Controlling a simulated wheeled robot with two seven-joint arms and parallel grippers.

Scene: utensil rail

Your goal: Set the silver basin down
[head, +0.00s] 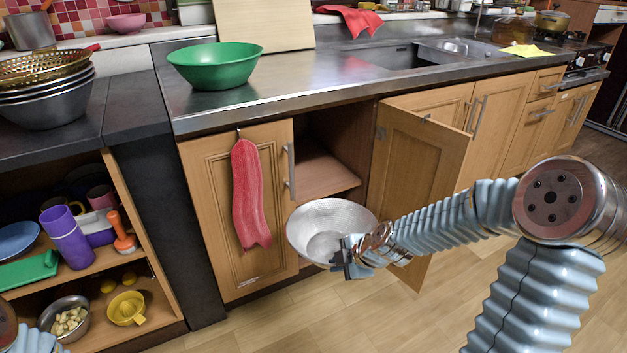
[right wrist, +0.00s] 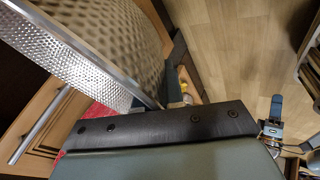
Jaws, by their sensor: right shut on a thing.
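The silver basin (head: 312,222) is a round, shiny, dimpled metal bowl, held in the air in front of the open lower cupboard, its inside facing up and toward me. My right gripper (head: 345,257) is shut on its near right rim. In the right wrist view the basin's perforated-looking wall (right wrist: 120,40) fills the upper left, with its rim at the jaws. My left arm shows only at the head view's bottom left corner. A small part that looks like my left gripper (right wrist: 272,120) shows in the right wrist view; its jaws are unclear.
A green bowl (head: 215,66) stands on the steel counter (head: 300,75), with free counter to its right. A red towel (head: 250,195) hangs on the left cupboard door. The right cupboard door (head: 415,160) stands open beside my forearm. Stacked bowls (head: 50,105) stand at left.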

